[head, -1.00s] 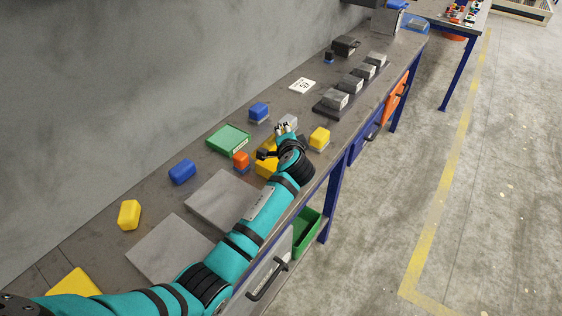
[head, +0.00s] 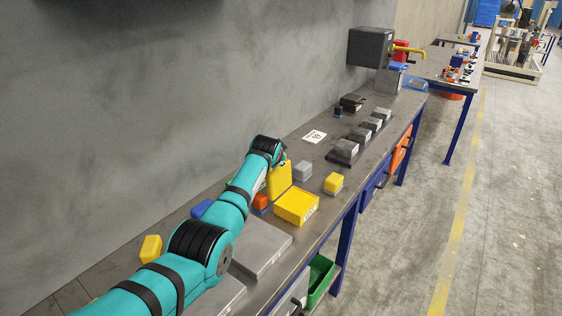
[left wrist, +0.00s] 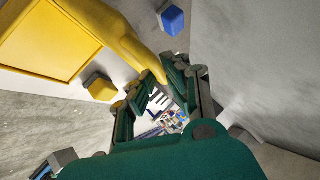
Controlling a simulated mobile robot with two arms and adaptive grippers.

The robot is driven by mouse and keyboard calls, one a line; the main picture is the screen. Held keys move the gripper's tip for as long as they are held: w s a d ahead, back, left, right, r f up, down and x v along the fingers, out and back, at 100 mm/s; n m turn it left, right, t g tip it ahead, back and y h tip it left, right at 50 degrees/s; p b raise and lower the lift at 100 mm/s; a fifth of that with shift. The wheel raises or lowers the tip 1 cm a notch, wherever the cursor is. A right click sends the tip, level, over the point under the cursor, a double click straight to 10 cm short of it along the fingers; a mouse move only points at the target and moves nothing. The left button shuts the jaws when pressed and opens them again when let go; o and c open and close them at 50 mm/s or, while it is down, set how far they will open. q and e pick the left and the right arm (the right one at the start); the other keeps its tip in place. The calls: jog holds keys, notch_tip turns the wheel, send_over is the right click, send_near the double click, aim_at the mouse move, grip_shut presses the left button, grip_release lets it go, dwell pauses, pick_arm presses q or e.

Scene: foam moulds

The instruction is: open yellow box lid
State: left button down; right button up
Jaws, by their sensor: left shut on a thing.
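The yellow box (head: 296,205) sits near the bench's front edge in the head view. Its yellow lid (head: 279,178) stands steeply raised at the box's back left side. My left gripper (head: 280,156) is at the lid's upper edge, mostly hidden by my arm. In the left wrist view, the gripper (left wrist: 163,82) is shut on the lid's edge; a large yellow recessed panel (left wrist: 45,40) fills the upper left, and I cannot tell whether it is lid or box. My right gripper is not in view.
Grey plates (head: 262,245) lie at the front left. Dark moulds (head: 343,150) line the bench further back. The wall stands close behind.

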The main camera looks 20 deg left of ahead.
pick_arm(q)
jog(key=shift+w+a+r, duration=0.2)
jog(key=shift+a+r, duration=0.05)
jog(key=shift+r, duration=0.05)
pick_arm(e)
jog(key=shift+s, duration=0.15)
pick_arm(q)
jog(key=c, duration=1.4)
grip_release()
jog(key=shift+s, duration=0.1)
jog(key=shift+f, duration=0.15)
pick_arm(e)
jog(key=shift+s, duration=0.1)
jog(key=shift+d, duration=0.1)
pick_arm(q)
jog(key=v, duration=1.2)
jog(key=shift+s, duration=0.1)
jog(key=shift+f, duration=0.15)
